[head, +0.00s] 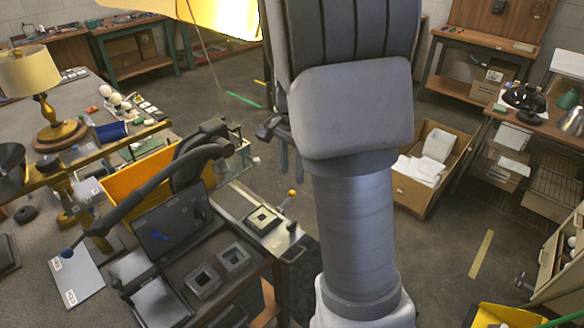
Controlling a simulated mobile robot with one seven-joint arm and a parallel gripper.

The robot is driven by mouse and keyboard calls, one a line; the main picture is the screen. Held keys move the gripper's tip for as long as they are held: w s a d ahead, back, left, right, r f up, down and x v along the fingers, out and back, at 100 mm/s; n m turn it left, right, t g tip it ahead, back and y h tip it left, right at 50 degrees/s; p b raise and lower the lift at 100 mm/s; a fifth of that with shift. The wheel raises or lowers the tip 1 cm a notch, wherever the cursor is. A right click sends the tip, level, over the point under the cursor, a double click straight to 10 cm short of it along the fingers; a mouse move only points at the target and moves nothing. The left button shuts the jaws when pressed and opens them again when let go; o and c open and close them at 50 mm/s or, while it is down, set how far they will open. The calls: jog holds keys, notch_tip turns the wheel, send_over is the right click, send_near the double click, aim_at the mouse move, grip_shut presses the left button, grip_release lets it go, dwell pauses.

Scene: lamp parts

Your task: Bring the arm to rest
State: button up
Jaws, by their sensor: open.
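My arm rises through the middle of the head view and hides much of what lies behind it. My gripper (291,168) shows only in part at the left edge of the arm, with its fingers pointing down. It is open, and I see nothing held between the fingers. It hangs over the floor side of the bench, apart from the things on it. A lamp with a yellowish shade (28,70) and brass base stands upright on the left table.
An open cardboard box (440,160) with white papers sits on the floor at right. Shelves (520,150) line the right.

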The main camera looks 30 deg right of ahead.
jog(key=s+a+r+n+t, duration=0.2)
jog(key=s+a+r+n, duration=0.3)
jog(key=s, duration=0.4)
jog(key=s+a+r+n+t, duration=0.3)
jog(key=s+a+r+n, duration=0.2)
jog(key=s+a+n, duration=0.2)
jog(key=s+n, duration=0.2)
jog(key=s, duration=0.1)
jog(key=shift+a+r+t, duration=0.3)
jog(key=shift+a+r, duration=0.1)
